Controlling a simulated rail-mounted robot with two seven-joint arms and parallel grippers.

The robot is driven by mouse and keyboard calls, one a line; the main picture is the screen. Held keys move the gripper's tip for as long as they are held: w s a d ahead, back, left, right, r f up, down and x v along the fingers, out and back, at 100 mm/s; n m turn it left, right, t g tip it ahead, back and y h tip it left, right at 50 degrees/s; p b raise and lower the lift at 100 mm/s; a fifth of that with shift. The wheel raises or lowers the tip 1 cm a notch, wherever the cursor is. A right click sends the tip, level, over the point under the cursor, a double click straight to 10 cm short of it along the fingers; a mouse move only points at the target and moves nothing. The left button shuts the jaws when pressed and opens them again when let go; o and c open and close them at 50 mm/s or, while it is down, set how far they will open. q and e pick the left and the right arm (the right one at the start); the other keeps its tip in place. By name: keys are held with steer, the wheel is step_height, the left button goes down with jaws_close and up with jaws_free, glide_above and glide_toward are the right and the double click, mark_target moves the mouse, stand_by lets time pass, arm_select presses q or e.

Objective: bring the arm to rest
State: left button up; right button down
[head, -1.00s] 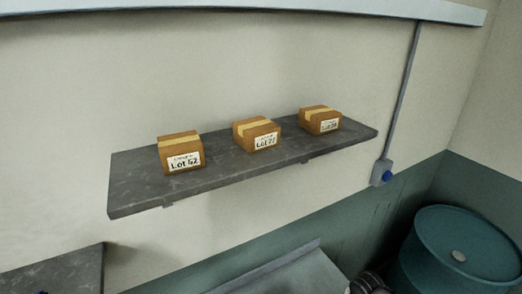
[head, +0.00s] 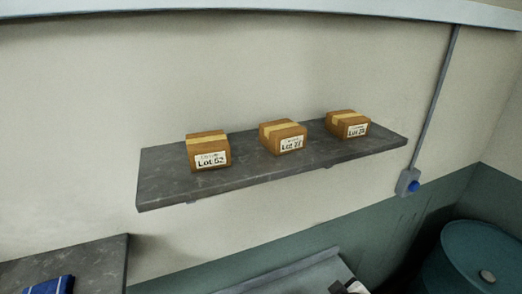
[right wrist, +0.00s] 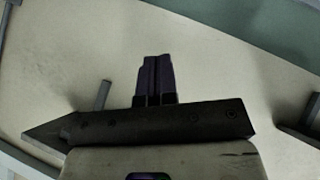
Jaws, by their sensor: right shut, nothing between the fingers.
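My right gripper (right wrist: 157,78) shows in the right wrist view, its two dark fingers together with nothing between them. A pale wall lies behind the fingers. My left gripper is in neither view. In the head view, a small black and white piece (head: 347,287) shows at the bottom edge, too cut off to tell what it is.
Three brown boxes, left (head: 209,151), middle (head: 283,137) and right (head: 347,124), stand on a grey wall shelf (head: 165,188). A teal drum (head: 485,255) is at lower right. A blue item (head: 48,286) lies on a dark surface (head: 95,258) at lower left.

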steer(key=s+d+f+m+g, duration=0.1)
steer(key=s+f, duration=0.4)
steer(key=s, duration=0.5)
steer(key=s+d+f+m+g, duration=0.1)
steer(key=s+f+m+g, duration=0.1)
steer(key=s+f, duration=0.4)
steer(key=s+f+m+g, duration=0.2)
steer(key=s+f, duration=0.4)
steer(key=s, duration=0.9)
steer(key=shift+s+d+f+m+g+y, duration=0.3)
steer(key=shift+s+d+g, duration=0.1)
steer(key=shift+g, duration=0.1)
